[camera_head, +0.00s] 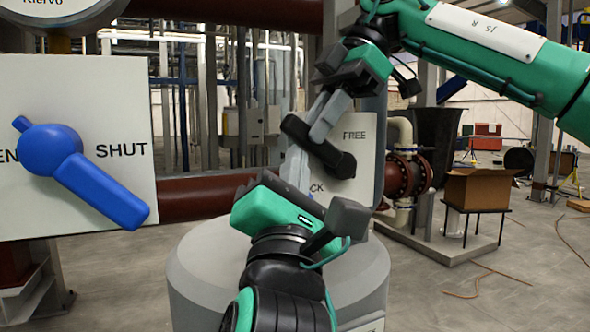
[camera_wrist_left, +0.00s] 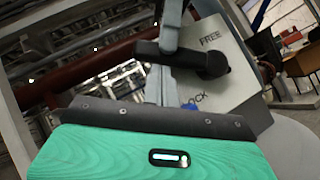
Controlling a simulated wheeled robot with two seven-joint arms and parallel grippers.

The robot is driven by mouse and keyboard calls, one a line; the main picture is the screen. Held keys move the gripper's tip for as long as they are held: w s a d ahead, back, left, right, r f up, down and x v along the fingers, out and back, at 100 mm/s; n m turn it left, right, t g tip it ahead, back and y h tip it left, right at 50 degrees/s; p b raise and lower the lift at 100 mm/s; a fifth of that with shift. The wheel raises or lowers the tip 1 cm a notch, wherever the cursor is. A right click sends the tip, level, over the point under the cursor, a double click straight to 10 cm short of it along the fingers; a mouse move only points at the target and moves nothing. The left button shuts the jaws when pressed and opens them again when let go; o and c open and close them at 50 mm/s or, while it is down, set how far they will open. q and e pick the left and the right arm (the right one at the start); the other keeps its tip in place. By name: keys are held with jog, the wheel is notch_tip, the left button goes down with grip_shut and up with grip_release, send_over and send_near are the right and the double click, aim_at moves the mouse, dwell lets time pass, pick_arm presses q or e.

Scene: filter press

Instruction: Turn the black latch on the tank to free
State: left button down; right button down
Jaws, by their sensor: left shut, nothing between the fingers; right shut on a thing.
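The black latch (camera_head: 335,160) is on a pale plate (camera_head: 366,170) above the round grey tank (camera_head: 215,265). The plate reads FREE at the upper right and LOCK, partly hidden, at the lower left. The latch handle points up and left from its hub, between the words. It also shows in the left wrist view (camera_wrist_left: 185,57). My right gripper (camera_head: 319,128) comes from above and is shut on the handle. My left gripper (camera_head: 298,160) is shut and empty, its fingers pointing up just below the handle; I cannot tell whether they touch it.
A blue handle (camera_head: 102,190) on a white SHUT panel (camera_head: 80,90) stands at the left. A dark red pipe (camera_head: 210,197) runs behind.

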pick_arm(q)
jog(key=shift+d+r, duration=0.2)
jog(key=shift+r, duration=0.3)
pick_arm(e)
jog(key=shift+a, duration=0.1)
pick_arm(q)
jog(key=shift+d+r, duration=0.15)
pick_arm(e)
jog(key=shift+f, duration=0.15)
jog(key=c, duration=1.3)
grip_release()
pick_arm(q)
jog(key=shift+s+d, duration=0.1)
jog(key=shift+s, duration=0.1)
pick_arm(e)
jog(key=shift+s, duration=0.3)
pick_arm(q)
jog(key=shift+w, duration=0.1)
pick_arm(e)
jog(key=shift+w, duration=0.15)
jog(key=shift+r, duration=0.2)
jog(key=shift+d+r, duration=0.1)
jog(key=shift+d, duration=0.1)
